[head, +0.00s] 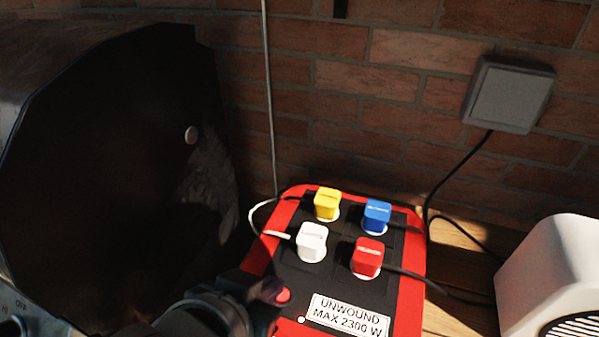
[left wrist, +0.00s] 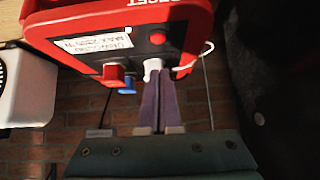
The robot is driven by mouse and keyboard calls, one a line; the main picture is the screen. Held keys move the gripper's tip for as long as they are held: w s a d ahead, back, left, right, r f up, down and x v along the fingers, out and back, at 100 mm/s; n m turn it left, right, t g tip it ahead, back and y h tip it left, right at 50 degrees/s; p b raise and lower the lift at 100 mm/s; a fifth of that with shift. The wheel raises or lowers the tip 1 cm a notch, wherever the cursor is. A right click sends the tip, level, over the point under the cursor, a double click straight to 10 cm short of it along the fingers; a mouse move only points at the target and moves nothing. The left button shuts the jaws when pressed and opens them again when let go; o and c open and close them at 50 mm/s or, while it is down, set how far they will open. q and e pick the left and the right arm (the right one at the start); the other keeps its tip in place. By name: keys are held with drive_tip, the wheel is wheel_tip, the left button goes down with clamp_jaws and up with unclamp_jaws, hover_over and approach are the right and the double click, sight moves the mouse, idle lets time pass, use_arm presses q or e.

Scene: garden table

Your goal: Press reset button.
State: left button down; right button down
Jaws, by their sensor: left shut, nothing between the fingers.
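The reset button is a small round red button on the red and black power reel (head: 409,300), just left of its "UNWOUND MAX 2300 W" label. My right gripper is not in view.
Yellow (head: 327,203), blue (head: 377,214), white (head: 312,242) and red (head: 367,257) plugs stand up from the reel, with cables trailing. A white appliance (head: 553,270) stands at right. A large dark rounded object (head: 110,170) fills the left. A brick wall (head: 380,90) is behind.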

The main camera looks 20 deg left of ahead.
use_arm(q)
drive_tip(key=p+v, duration=0.1)
drive_tip(key=v, duration=0.6)
drive_tip(key=shift+r, duration=0.1)
drive_tip(key=s+a+r+m+g+p, duration=0.2)
drive_tip(key=s+a+r+g+p, duration=0.25)
drive_tip(key=s+a+r, duration=0.35)
wheel_tip(320, 180, up, 38)
drive_tip(key=d+p, duration=0.1)
drive_tip(key=p, duration=3.5)
drive_tip(key=shift+s+g, duration=0.45)
drive_tip(key=shift+s, duration=0.05)
